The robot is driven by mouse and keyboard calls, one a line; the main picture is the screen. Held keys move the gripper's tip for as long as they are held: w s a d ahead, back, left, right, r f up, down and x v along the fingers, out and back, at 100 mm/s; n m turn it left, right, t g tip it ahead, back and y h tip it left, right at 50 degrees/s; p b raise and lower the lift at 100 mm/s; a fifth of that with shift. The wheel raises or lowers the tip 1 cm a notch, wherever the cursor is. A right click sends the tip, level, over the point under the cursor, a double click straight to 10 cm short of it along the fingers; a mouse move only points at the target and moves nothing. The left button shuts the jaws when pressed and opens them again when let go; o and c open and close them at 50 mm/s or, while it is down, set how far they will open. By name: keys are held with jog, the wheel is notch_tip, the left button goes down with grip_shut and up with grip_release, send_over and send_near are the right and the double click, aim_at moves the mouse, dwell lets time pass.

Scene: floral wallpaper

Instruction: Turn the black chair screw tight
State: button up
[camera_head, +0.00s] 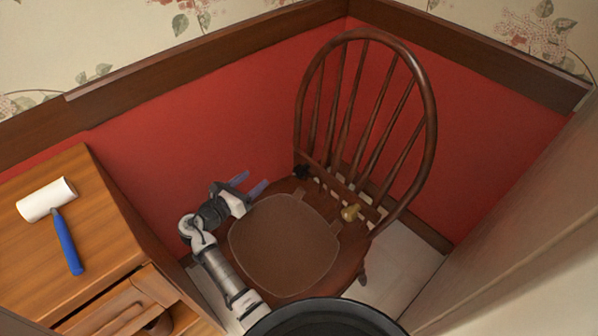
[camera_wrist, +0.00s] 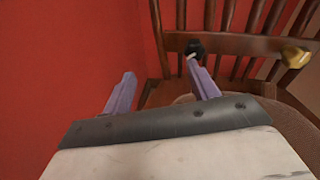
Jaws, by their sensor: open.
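The black chair screw (camera_head: 301,171) sits at the left end of the low rear rail of the wooden chair (camera_head: 430,110). It also shows in the wrist view (camera_wrist: 194,47), just beyond the tip of my right finger. My gripper (camera_head: 253,183) is open and empty, over the left rear of the seat, to the left of the black screw. In the wrist view my gripper (camera_wrist: 163,84) has its two purple fingers wide apart, pointing toward the chair back. A small pale part shows under the black knob; whether my right finger touches the screw I cannot tell.
A gold knob (camera_head: 350,213) sits on the same rail to the right. A brown cushion (camera_head: 285,245) covers the seat. Red walls (camera_head: 200,130) close in behind and left. A wooden cabinet (camera_head: 110,225) with a lint roller (camera_head: 58,215) on top stands at left.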

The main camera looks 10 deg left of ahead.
aim_at(296, 174)
jog(key=d, duration=0.1)
jog(key=s+d+f+n+h, duration=0.1)
jog(key=d+f+h, duration=0.1)
jog(key=shift+s+d+f+n+g, duration=0.25)
jog(key=shift+s+d+n+g, duration=0.05)
jog(key=shift+s+d, duration=0.05)
jog(key=shift+d+f+h, duration=0.15)
jog(key=shift+d+h, duration=0.2)
jog(key=shift+h, duration=0.15)
jog(key=x, duration=1.3)
jog(key=shift+w+d, duration=0.15)
jog(key=shift+w, duration=0.05)
jog(key=c, duration=1)
